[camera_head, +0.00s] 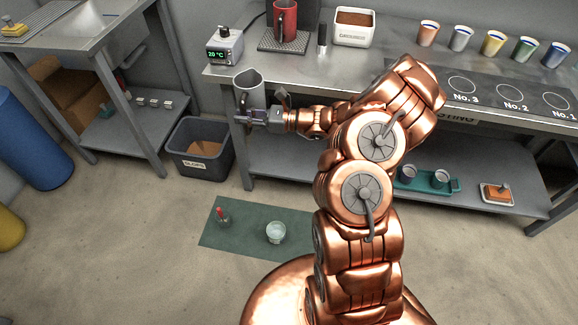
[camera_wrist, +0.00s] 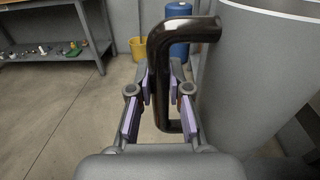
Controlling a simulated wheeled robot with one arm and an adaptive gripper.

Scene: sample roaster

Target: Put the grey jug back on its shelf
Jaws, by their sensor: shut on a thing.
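The grey jug (camera_head: 250,86) is held upright at the front left edge of the steel counter, a little out from it in the head view. My gripper (camera_head: 252,117) is shut on the jug's handle. In the wrist view the jug's grey body (camera_wrist: 258,75) fills the right side. Its black handle (camera_wrist: 163,85) stands between the purple pads of my gripper (camera_wrist: 160,100). Under the counter is a lower shelf (camera_head: 300,158). The frames do not show which shelf belongs to the jug.
A dark bin (camera_head: 201,150) stands below left.

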